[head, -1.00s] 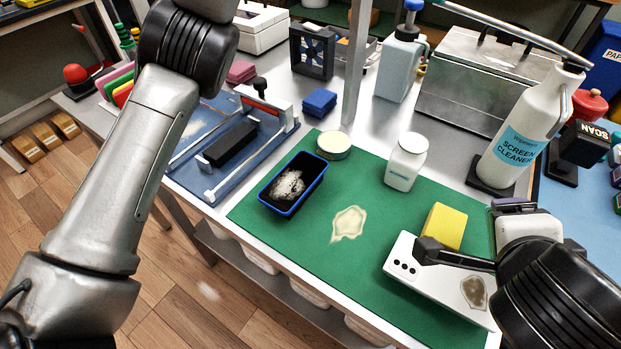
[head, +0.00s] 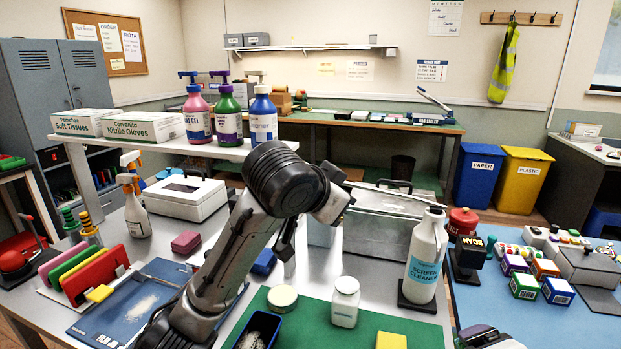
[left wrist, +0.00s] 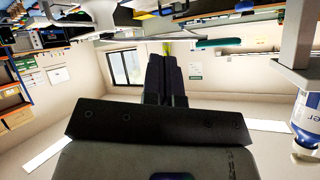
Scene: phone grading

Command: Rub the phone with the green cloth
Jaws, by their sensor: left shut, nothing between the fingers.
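A rack at the left of the head view holds pink, green and red flat pieces. The green piece (head: 76,262) stands between the pink and red ones and looks like the green cloth. The phone is outside the head view. My left gripper (head: 287,238) is partly hidden behind my arm in the head view, above the middle of the bench, away from the rack. In the left wrist view its dark fingers (left wrist: 165,72) are together and empty.
On the green mat (head: 312,308) are a blue tray (head: 262,324), a round tin (head: 283,297), a white jar (head: 345,302) and a yellow sponge (head: 391,341). A tall screen cleaner bottle (head: 424,258) stands right of it. A blue film mat (head: 130,305) lies at left.

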